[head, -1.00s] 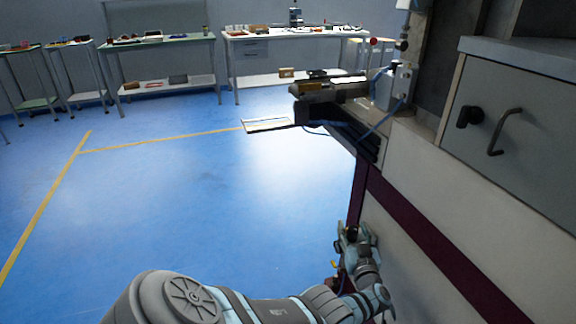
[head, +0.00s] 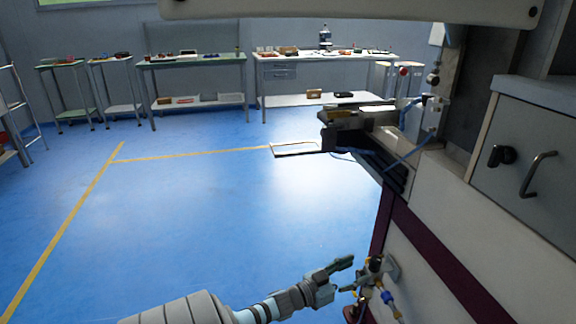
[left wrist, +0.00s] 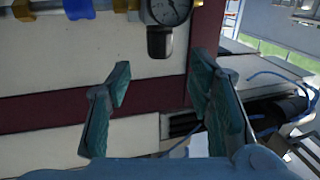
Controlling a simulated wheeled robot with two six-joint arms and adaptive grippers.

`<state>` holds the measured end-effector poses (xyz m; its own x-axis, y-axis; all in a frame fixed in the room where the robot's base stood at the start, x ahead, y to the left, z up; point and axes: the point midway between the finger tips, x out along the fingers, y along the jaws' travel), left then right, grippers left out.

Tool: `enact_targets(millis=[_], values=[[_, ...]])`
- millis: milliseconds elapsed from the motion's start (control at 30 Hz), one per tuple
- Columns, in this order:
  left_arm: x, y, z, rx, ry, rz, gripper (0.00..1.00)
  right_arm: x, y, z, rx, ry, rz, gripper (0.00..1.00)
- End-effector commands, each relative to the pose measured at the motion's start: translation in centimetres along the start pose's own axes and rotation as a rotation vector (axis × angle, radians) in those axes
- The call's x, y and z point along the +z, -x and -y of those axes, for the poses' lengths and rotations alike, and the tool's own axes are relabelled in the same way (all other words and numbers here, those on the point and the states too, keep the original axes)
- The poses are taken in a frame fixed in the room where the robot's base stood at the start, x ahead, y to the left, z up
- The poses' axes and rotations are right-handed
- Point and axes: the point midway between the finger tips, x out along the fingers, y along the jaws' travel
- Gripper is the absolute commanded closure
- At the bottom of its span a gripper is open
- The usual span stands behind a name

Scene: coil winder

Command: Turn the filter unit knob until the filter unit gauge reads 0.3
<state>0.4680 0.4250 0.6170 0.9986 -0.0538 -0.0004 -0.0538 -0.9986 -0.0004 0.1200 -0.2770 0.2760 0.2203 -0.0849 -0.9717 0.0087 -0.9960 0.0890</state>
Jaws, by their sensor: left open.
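The filter unit (head: 376,274) is a small assembly with brass and blue fittings, mounted low on the machine's side in the head view. A dark cylinder (left wrist: 160,42) sticks out just below the gauge, probably the knob. My left gripper (head: 344,276) is just left of the unit in the head view. It also shows in the left wrist view (left wrist: 160,84), open, with nothing between its fingers. My right gripper is not in view.
The pale machine panel with a dark red stripe (head: 440,262) rises right beside the unit. A ledge with a blue hose (head: 395,165) juts out above. Benches (head: 325,75) stand along the far wall. The blue floor (head: 200,215) left of the machine is clear.

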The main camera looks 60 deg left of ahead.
Motion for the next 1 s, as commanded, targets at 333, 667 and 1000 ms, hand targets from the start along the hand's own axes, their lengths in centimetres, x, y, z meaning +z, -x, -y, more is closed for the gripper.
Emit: enact_targets(millis=[333, 667, 1000], values=[[4.1, 7.3, 0.1, -0.056, -0.012, 0.114, 0.52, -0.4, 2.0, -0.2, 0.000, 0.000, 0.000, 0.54], [13.1, 11.6, -0.7, -0.146, -0.041, 0.386, 0.52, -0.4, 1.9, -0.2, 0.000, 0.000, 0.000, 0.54], [20.9, 17.5, -2.9, -0.191, -0.065, 0.665, 0.52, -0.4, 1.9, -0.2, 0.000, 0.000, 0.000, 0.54]])
